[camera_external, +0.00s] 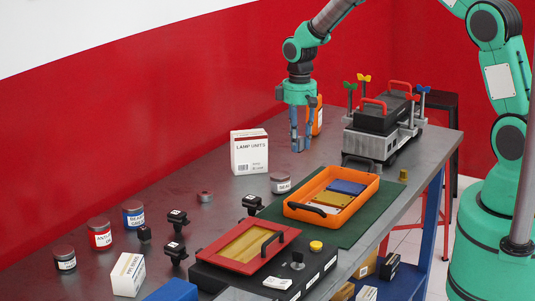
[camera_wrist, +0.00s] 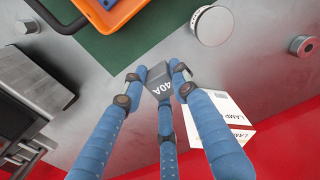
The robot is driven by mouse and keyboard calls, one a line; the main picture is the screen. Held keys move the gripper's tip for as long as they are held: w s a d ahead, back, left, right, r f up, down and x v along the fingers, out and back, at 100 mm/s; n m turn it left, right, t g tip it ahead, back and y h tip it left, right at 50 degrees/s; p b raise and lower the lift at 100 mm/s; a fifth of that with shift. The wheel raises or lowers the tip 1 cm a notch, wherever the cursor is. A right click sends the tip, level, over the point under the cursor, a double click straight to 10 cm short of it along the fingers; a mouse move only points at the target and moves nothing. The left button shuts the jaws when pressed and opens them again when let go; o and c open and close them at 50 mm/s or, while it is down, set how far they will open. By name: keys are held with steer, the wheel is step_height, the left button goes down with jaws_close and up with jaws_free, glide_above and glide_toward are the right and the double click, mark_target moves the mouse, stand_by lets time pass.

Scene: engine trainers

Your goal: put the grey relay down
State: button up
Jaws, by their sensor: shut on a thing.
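My gripper (camera_external: 301,148) points down over the far part of the grey table (camera_external: 225,175), between the lamp units box and the engine trainer. In the wrist view, its blue fingers (camera_wrist: 158,82) are shut on the grey relay (camera_wrist: 160,88), a small dark grey block marked "40A". The relay sits between the fingertips. In the external view the fingers hide the relay, and I cannot tell whether it touches the table.
The white lamp units box (camera_external: 249,153) stands left of my gripper. A grey-lidded jar (camera_external: 280,183) and an orange tray (camera_external: 333,215) on a green mat (camera_external: 372,212) are nearer. The engine trainer (camera_external: 382,135) stands to the right. Several black relays (camera_external: 178,219) lie at front left.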

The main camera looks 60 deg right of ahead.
mark_target(298, 179)
steer(key=shift+f+b, duration=0.4)
steer(key=shift+f, duration=2.2)
steer(key=shift+f+b, duration=0.4)
steer(key=shift+f, duration=1.45)
steer(key=shift+o, duration=0.3)
steer(key=shift+f, duration=0.1)
steer(key=o, duration=1)
steer(key=shift+o, duration=0.2)
step_height(298, 179, up, 12)
steer(key=shift+r+p, duration=0.1)
steer(key=shift+p, duration=1.1)
